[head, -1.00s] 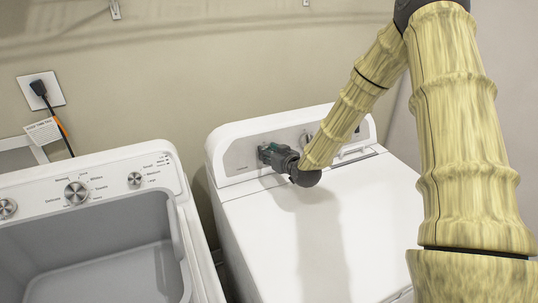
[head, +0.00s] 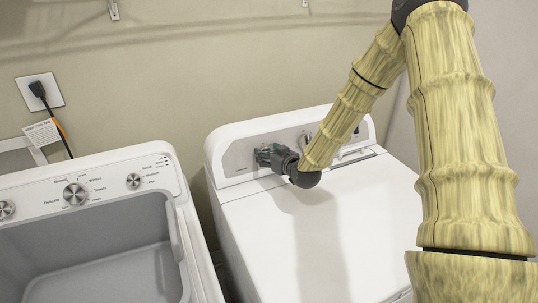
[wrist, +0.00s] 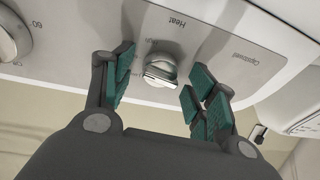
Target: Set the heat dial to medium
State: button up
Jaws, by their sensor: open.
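The heat dial (wrist: 160,69) is a round silver knob on the control panel, under the upside-down word "Heat" in the wrist view. My gripper (wrist: 155,85) is open, with its green-padded fingers on either side of the dial and a gap to it on both sides. In the head view my gripper (head: 264,156) is at the left part of the panel of the right-hand white machine (head: 300,230), and it hides the dial there. The dial's exact setting is too small to read.
Another larger knob (wrist: 12,38) is at the left in the wrist view. A second machine with an open tub (head: 100,260) stands at the left, with several knobs on its panel. A wall outlet with a plug (head: 40,90) is behind it. The right machine's top is clear.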

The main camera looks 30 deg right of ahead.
jog(key=v, duration=1.2)
jog(key=shift+f, duration=0.1)
